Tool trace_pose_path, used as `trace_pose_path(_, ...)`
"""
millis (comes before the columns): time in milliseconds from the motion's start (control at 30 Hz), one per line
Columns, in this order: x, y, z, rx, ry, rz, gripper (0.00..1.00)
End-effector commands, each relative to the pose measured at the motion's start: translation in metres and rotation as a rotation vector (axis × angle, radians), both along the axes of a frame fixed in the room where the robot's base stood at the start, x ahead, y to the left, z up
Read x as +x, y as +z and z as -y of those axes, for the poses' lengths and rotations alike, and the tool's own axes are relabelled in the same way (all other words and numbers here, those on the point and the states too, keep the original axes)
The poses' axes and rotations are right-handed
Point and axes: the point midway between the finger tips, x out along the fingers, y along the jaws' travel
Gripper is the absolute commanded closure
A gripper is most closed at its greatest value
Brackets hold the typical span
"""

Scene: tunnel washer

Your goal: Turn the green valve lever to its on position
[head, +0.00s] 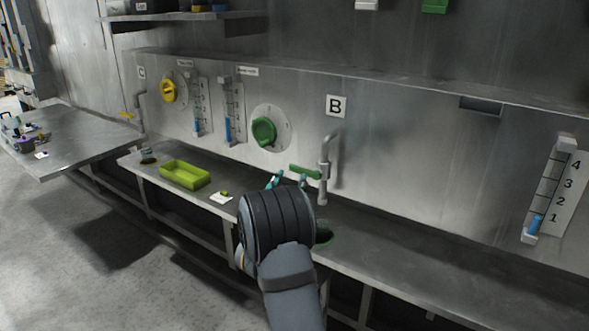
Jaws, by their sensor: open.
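The green valve lever (306,172) sticks out to the left from the grey pipe (325,160) under the letter B sign. It lies nearly level, sloping slightly down to the right. My gripper (289,181) is open, with its teal fingertips just below and left of the lever's free end. From this view I cannot tell whether a fingertip touches the lever. My wrist hides the lower part of the gripper and some of the bench.
A round green dial (264,132) and a yellow dial (168,91) sit on the wall panel. A lime tray (185,174) and a small white card (221,198) are on the narrow steel bench (400,262). The bench right of the pipe is clear.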

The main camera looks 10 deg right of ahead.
Motion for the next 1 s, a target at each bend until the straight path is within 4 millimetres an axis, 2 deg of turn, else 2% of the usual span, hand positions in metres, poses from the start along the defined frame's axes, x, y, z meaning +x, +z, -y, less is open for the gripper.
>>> trace_pose_path(167,0.007,0.001,0.002,-0.069,0.001,-0.03,0.54)
trace_pose_path(500,0.063,0.003,0.025,-0.068,0.002,-0.03,0.54)
trace_pose_path(700,0.088,0.001,0.034,-0.066,0.002,-0.03,0.54)
trace_pose_path(1000,0.097,-0.001,0.037,-0.067,0.004,-0.03,0.54)
